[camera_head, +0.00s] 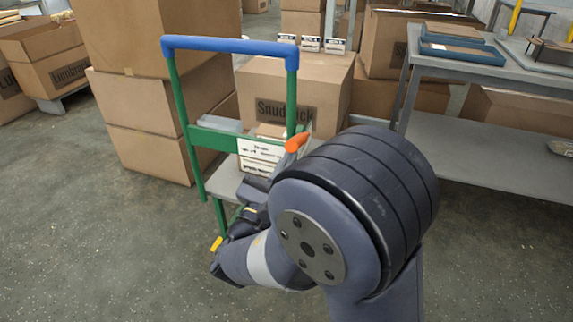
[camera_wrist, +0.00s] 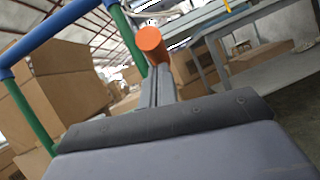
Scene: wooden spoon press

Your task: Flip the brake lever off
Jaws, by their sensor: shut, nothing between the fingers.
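The brake lever's orange grip (camera_head: 297,142) shows beside the right post of a cart (camera_head: 176,110) with a green frame and a blue handlebar. In the wrist view the orange grip (camera_wrist: 152,44) stands tilted just beyond my fingertips. My gripper (camera_wrist: 158,76) is shut and empty, with its two grey fingers side by side and pointing at the grip. I cannot tell whether they touch it. In the head view my arm hides most of the gripper and the lever's lower part.
Stacked cardboard boxes (camera_head: 150,110) stand behind and left of the cart. Another box (camera_head: 325,85) is close behind the lever. A grey metal table (camera_head: 455,68) with blue trays is at the right. The floor at the left front is clear.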

